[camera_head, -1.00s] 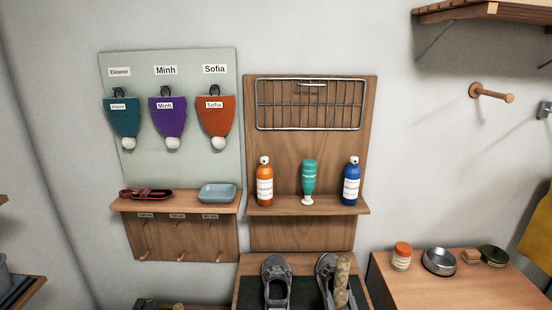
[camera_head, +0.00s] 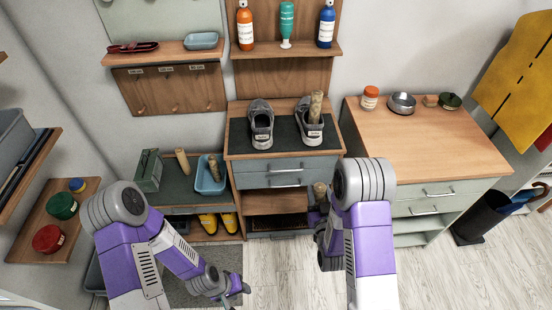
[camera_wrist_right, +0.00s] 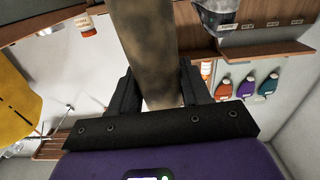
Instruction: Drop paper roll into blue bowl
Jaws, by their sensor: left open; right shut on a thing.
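My right gripper (camera_head: 318,212) is shut on a tan paper roll (camera_head: 320,189) in front of the shoe cabinet. In the right wrist view the held paper roll (camera_wrist_right: 151,50) stands between the two dark fingers. A blue bowl (camera_head: 207,186) sits on the low bench at left, with another paper roll (camera_head: 214,168) that appears to be inside it. A third roll (camera_head: 182,161) stands on the bench left of the bowl. One more roll (camera_head: 316,106) stands in the right shoe. My left gripper (camera_head: 240,289) is open and low, above the floor.
Grey shoes (camera_head: 261,126) stand on the cabinet's dark mat. A green box (camera_head: 148,171) is on the bench. A grey-blue dish (camera_head: 202,41) is on the wall shelf below bottles' height. The wooden counter (camera_head: 430,140) at right is mostly bare.

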